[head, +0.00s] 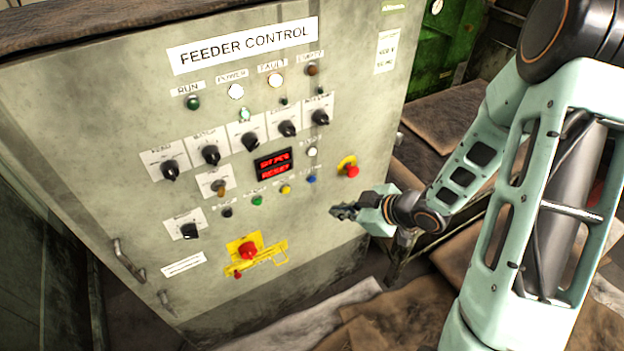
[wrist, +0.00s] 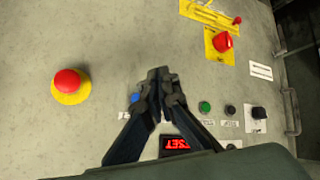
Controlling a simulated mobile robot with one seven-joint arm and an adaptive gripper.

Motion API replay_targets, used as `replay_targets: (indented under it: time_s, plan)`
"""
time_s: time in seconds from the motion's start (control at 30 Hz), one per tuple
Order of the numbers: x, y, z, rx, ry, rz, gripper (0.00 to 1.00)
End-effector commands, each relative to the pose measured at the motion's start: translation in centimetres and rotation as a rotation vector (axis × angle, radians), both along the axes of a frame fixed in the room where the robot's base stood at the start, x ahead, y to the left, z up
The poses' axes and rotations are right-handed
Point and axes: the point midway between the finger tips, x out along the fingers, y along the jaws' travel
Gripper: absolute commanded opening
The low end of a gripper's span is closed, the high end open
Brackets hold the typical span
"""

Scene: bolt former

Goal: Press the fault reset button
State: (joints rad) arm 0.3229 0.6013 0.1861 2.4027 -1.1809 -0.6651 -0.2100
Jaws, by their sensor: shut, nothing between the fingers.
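The grey feeder control panel (head: 120,150) fills the left and middle of the head view. A row of small buttons sits below its red-lit display (head: 274,165): black (head: 227,212), green (head: 257,200), yellow (head: 285,189) and blue (head: 311,178). A white button (head: 312,152) is above the blue one. Their labels are too small to read surely, so I cannot tell which is fault reset. My gripper (head: 338,212) is shut and empty, below and right of the blue button. In the wrist view my fingers (wrist: 158,76) hide the yellow button; the blue button (wrist: 135,98) shows beside them.
A red mushroom button (head: 351,171) on a yellow base is right of the row; it also shows in the wrist view (wrist: 68,82). A red rotary switch (head: 248,251) on a yellow plate is below. Black knobs (head: 287,129) line the upper panel. Cardboard (head: 385,325) covers the floor.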

Motion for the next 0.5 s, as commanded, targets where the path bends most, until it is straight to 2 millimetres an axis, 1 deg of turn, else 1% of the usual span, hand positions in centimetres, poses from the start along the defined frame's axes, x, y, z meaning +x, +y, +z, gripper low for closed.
replay_targets:
  time_s: [0.17,0.5]
  plan:
    - [1.0,0.7,0.0,-0.002,-0.002,0.003,0.0]
    - [5.0,3.4,0.0,0.0,-0.002,0.002,0.0]
